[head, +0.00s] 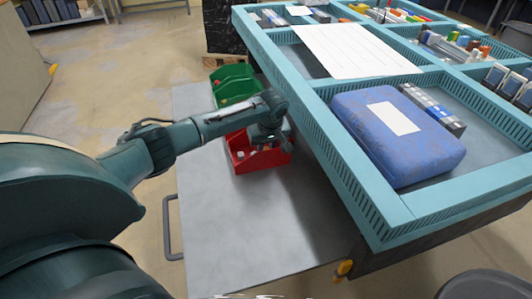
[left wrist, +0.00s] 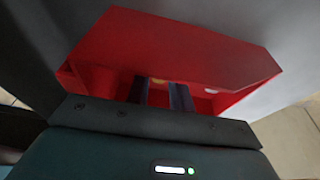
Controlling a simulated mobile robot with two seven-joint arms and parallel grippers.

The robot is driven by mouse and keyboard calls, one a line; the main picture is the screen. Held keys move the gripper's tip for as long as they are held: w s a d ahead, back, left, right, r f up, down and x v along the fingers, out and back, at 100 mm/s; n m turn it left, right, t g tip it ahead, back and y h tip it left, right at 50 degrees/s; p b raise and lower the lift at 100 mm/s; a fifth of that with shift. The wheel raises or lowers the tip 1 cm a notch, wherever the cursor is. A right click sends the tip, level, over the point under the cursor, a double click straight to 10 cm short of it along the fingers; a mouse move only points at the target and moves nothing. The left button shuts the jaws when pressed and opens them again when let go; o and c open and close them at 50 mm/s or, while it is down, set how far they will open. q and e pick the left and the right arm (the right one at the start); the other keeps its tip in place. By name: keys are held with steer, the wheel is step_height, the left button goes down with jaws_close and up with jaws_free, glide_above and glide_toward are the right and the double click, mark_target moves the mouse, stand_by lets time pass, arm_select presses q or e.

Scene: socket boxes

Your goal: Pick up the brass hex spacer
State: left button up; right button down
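A red bin (head: 243,160) stands on the grey metal surface beside the blue-rimmed table, and my left arm reaches over it from the left. The left wrist view looks into the same red bin (left wrist: 165,48). My left gripper (left wrist: 160,90) points down into the bin with its two dark fingers apart. A small yellowish, brass-like piece (left wrist: 158,82) shows between the fingertips; its shape is too blurred to confirm it as the hex spacer, and I see no grip on it. Small pale pieces also lie in the bin. My right gripper is not in view.
Green bins (head: 237,88) stand just behind the red bin. The table's slatted side (head: 345,170) rises close to the right of my gripper. A blue case (head: 385,150) lies in the table's near compartment. The grey surface (head: 230,230) in front is clear.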

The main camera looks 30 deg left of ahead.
arm_select(q)
steer(key=shift+c, duration=0.5)
jaws_close()
steer(key=shift+r, duration=0.1)
